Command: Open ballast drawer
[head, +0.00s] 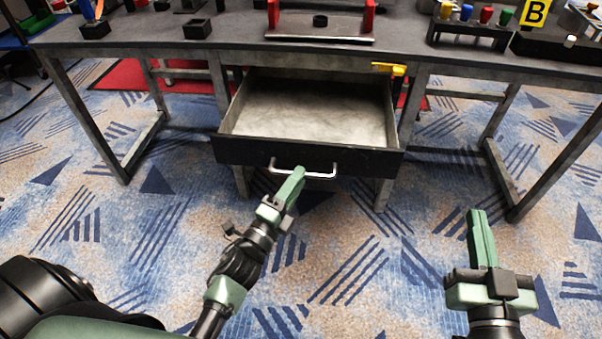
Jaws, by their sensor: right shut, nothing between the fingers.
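The drawer (270,151) under the table is pulled well out. Its inside floor (310,110) is pale and looks empty. A silver bar handle (322,175) is on its dark front. My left gripper (296,175) is at the handle, and its fingertips overlap the middle of the bar. Whether its fingers close around the bar cannot be made out. My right gripper (478,215) is shut and empty, to the right and well apart from the drawer.
The dark table (222,42) carries a red-ended fixture (318,32), a rack with coloured knobs (470,30) and a yellow B sign (535,12). A yellow object (390,69) is near the drawer's back right corner. Table legs flank the drawer. The carpet in front is clear.

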